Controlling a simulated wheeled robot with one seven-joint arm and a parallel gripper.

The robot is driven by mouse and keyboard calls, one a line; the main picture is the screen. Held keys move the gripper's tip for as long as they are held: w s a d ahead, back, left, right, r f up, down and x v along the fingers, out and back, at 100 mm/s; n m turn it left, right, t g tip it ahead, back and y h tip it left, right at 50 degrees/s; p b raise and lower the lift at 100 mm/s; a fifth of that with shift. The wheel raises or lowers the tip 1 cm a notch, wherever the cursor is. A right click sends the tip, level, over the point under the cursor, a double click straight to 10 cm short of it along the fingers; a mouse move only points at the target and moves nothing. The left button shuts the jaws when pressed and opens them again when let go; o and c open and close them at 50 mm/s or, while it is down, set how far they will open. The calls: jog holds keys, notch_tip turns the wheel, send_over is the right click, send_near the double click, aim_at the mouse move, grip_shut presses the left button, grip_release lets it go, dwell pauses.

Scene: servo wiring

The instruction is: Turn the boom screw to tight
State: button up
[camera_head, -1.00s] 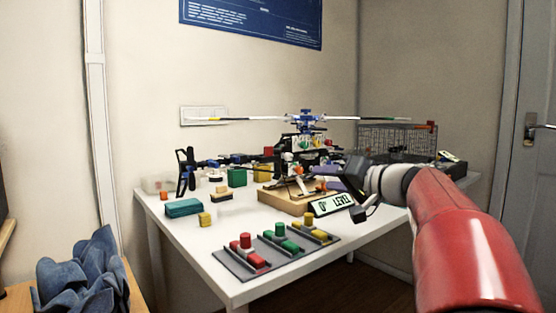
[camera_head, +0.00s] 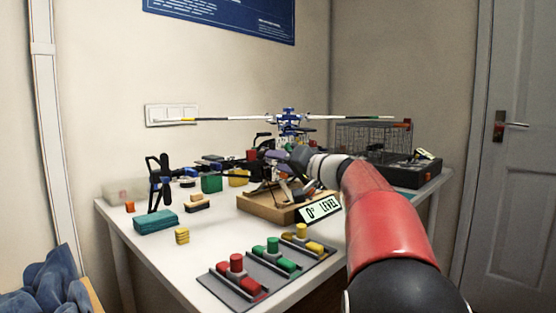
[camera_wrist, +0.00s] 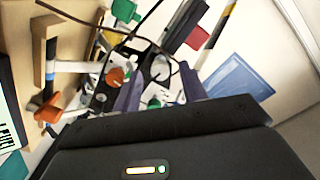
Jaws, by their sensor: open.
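The model helicopter (camera_head: 289,121) stands on the table with its long rotor spread level; my arm hides much of its body. My gripper (camera_head: 275,160) is in front of the body in the head view. In the wrist view my gripper (camera_wrist: 160,86) has its two purple-grey fingers apart, with nothing clearly held between them. An orange knob (camera_wrist: 115,77) lies just beside the left finger, and a second orange knob (camera_wrist: 48,109) is farther left by a wooden edge. I cannot tell which is the boom screw, nor whether a finger touches a knob.
A wooden tray (camera_head: 262,210) with a "0° LEVEL" sign (camera_head: 322,208) sits below my arm. A grey board (camera_head: 217,281) with red, green and yellow pieces is at the front. A teal block (camera_head: 155,221) is left. A wire cage (camera_head: 372,137) stands behind right. Dark wires cross the wrist view.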

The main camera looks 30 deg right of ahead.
jog(key=shift+w+a, duration=0.15)
jog(key=shift+w, duration=0.3)
jog(key=shift+c, duration=0.4)
grip_shut()
